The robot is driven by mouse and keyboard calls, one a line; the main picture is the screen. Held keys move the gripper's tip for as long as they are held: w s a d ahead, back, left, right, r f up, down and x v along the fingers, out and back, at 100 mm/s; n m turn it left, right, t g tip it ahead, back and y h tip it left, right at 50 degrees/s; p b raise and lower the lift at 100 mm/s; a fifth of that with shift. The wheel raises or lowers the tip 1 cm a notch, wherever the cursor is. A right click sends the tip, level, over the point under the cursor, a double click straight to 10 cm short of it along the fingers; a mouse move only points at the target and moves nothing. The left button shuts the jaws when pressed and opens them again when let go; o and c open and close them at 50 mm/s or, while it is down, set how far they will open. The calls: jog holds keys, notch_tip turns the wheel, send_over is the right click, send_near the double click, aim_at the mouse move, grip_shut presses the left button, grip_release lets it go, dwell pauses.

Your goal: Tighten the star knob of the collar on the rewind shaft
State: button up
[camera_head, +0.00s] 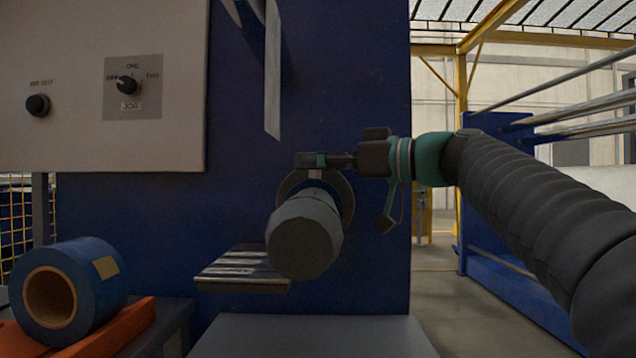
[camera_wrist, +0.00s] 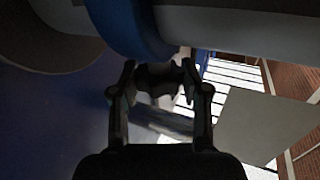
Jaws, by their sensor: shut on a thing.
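The rewind shaft (camera_head: 305,238) is a thick grey cylinder jutting from the blue machine wall; in the wrist view it crosses the top (camera_wrist: 235,20). A blue collar (camera_wrist: 132,28) is around it. The dark star knob (camera_wrist: 158,80) is at the collar's edge, between my fingertips. My gripper (camera_head: 308,160) reaches in from the right, just above the shaft, and is shut on the knob; it also shows in the wrist view (camera_wrist: 158,70). In the head view the knob is mostly hidden by my fingers, and the collar is hard to make out.
A round grey flange (camera_head: 343,193) is behind the shaft. A grey ledge (camera_head: 243,285) is below it. A control panel (camera_head: 80,85) is at upper left. A blue film roll (camera_head: 105,265) lies at lower left by an orange piece (camera_head: 125,330). Metal rollers (camera_head: 570,130) are at right.

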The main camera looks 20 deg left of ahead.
jog(key=m+t, duration=0.1)
jog(key=t+b, duration=0.1)
jog(key=shift+s+f+m+t+h, duration=0.2)
jog(key=shift+m+t+h, duration=0.1)
jog(key=shift+m+h, duration=0.1)
jog(key=m+t, duration=0.1)
jog(key=t+h, duration=0.1)
jog(key=shift+r+m+t+b, duration=0.2)
jog(key=shift+m+t+b, duration=0.1)
jog(key=shift+m+b, duration=0.1)
jog(key=shift+r+m+t+h+p, duration=0.15)
jog(key=shift+m+t+h+p, duration=0.6)
jog(key=shift+m+t+h, duration=0.7)
jog(key=shift+t, duration=0.35)
jog(key=shift+w+m+t+h+p, duration=0.1)
jog(key=shift+m+t+h+p, duration=0.25)
jog(key=shift+m+t+p, duration=0.1)
jog(key=o, duration=1.2)
jog(key=shift+c, duration=0.2)
